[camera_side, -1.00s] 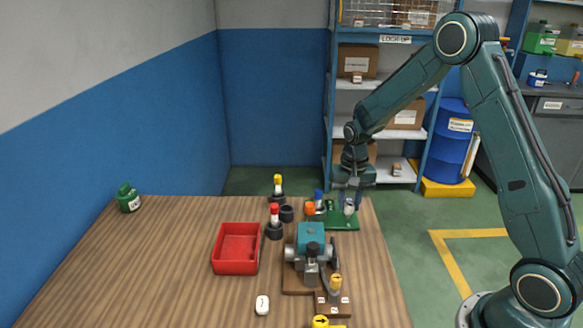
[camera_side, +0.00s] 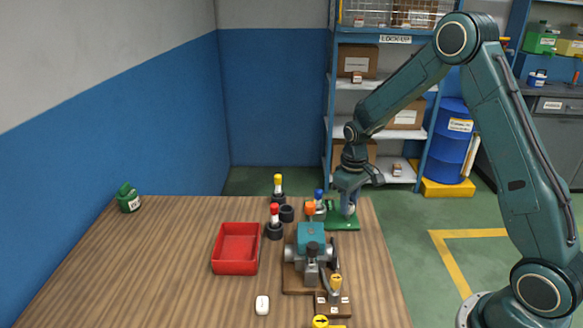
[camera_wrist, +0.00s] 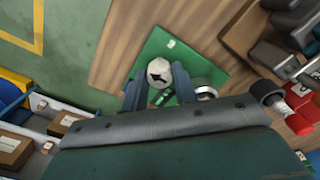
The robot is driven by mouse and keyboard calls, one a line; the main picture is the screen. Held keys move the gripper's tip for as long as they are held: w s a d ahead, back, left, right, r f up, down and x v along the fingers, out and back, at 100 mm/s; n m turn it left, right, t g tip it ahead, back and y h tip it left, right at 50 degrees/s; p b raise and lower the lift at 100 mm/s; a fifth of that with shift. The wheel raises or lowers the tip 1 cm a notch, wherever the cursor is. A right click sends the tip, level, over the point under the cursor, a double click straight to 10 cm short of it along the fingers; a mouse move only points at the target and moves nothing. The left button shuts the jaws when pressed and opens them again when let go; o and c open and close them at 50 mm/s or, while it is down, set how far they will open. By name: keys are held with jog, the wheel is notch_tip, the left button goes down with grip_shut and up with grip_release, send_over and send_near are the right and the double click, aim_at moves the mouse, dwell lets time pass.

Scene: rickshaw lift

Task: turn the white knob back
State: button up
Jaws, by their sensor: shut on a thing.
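The white knob (camera_wrist: 159,73) with a black arrow on its top stands on a green board (camera_wrist: 195,57). In the side view the green board (camera_side: 345,222) lies at the table's far right corner, and the knob (camera_side: 348,211) shows only partly beneath my gripper. My gripper (camera_side: 349,204) points down over the board. In the wrist view my gripper (camera_wrist: 157,92) has one finger on each side of the knob and is shut on it. The knob's lower part is hidden there.
A blue-topped piece (camera_side: 319,196) and an orange-topped piece (camera_side: 310,208) stand left of the knob. A teal-topped machine (camera_side: 311,236) is nearer the camera. A red tray (camera_side: 237,248) and red-capped and yellow-capped bottles are further left. The table's left side is mostly clear.

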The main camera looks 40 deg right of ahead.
dwell(0.4)
jog(key=o, duration=1)
jog(key=shift+r, duration=0.15)
notch_tip(320, 180, up, 14)
jog(key=shift+f, duration=0.2)
jog(key=shift+s+a+r, duration=0.1)
